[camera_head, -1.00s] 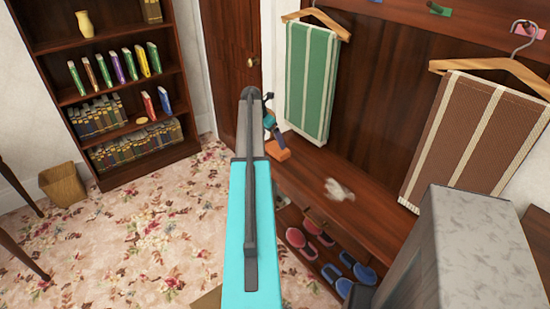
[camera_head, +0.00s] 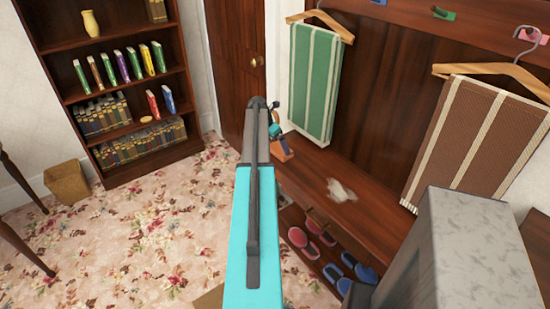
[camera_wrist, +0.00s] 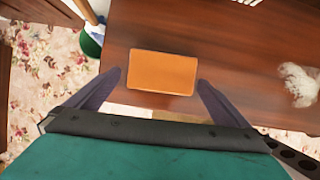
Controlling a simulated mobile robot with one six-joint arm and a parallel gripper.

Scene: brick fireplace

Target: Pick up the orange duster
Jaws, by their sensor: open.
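The orange duster (camera_wrist: 161,73) is a flat orange block in the wrist view, lying on the dark wooden bench (camera_wrist: 225,45). In the head view the duster (camera_head: 282,151) shows at the bench's left end, partly hidden behind my arm. My gripper (camera_wrist: 162,80) is open, with one dark finger at each side of the duster's near half. No contact between fingers and duster is visible, and I cannot tell the height gap. In the head view my gripper is mostly hidden behind the arm.
A whitish fluffy clump (camera_head: 341,190) lies on the bench to the right. Red shoes (camera_head: 312,238) and blue shoes (camera_head: 347,279) sit below the bench. A green striped towel (camera_head: 314,82) hangs behind. A green container (camera_wrist: 91,43) stands beyond the bench's left edge. The flowered carpet is open.

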